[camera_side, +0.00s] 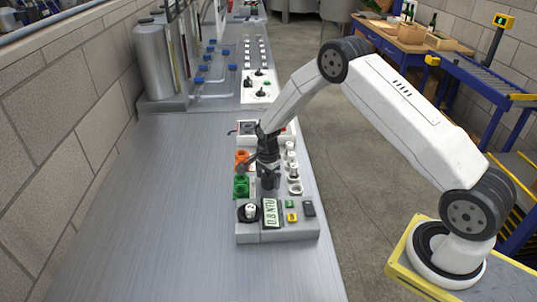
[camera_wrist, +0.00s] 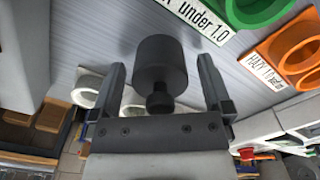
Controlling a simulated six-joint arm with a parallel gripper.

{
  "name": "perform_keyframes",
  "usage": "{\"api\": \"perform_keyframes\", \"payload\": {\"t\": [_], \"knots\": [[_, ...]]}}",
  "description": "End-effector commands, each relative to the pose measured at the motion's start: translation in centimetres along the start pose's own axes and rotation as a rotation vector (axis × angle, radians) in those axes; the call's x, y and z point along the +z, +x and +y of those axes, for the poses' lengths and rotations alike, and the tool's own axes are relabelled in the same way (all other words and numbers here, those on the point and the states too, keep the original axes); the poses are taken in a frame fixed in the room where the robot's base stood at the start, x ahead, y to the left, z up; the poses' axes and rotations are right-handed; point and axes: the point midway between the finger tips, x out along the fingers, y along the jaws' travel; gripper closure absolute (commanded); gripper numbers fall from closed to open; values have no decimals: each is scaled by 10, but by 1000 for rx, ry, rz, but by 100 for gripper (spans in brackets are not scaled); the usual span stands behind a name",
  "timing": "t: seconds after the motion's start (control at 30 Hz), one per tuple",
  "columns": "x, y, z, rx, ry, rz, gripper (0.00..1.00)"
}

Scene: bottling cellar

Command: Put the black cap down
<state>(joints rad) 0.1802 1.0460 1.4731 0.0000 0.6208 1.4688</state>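The black cap (camera_wrist: 158,62) shows in the wrist view as a dark cylinder with a narrower knob towards my gripper. It lies between the two fingers of my gripper (camera_wrist: 160,85), with a visible gap on each side. In the side view my gripper (camera_side: 262,165) points down over the middle of the grey instrument board. A dark shape, likely the cap (camera_side: 268,181), shows just below it; I cannot tell whether it touches the board. The board has a round black well (camera_side: 249,212) with a white-topped piece in it and a display (camera_side: 270,213) reading 0.8 NTU.
Green holders (camera_side: 241,187) and orange holders (camera_side: 241,158) line the board's left side; their labels read "under 1.0" and "HAZY 1.0 and over". White holders (camera_side: 293,172) stand on the right. The steel bench (camera_side: 170,220) is clear to the left.

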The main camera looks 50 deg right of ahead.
Motion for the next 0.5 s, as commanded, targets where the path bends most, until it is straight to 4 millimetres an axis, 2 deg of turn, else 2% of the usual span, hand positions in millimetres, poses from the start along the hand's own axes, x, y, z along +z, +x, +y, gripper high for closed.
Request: {"api": "perform_keyframes", "payload": {"t": [0.27, 0.5], "knots": [[0, -3, 0, 0, 0, 0, 0], [0, -21, 0, -1, 0, 0, 0]]}}
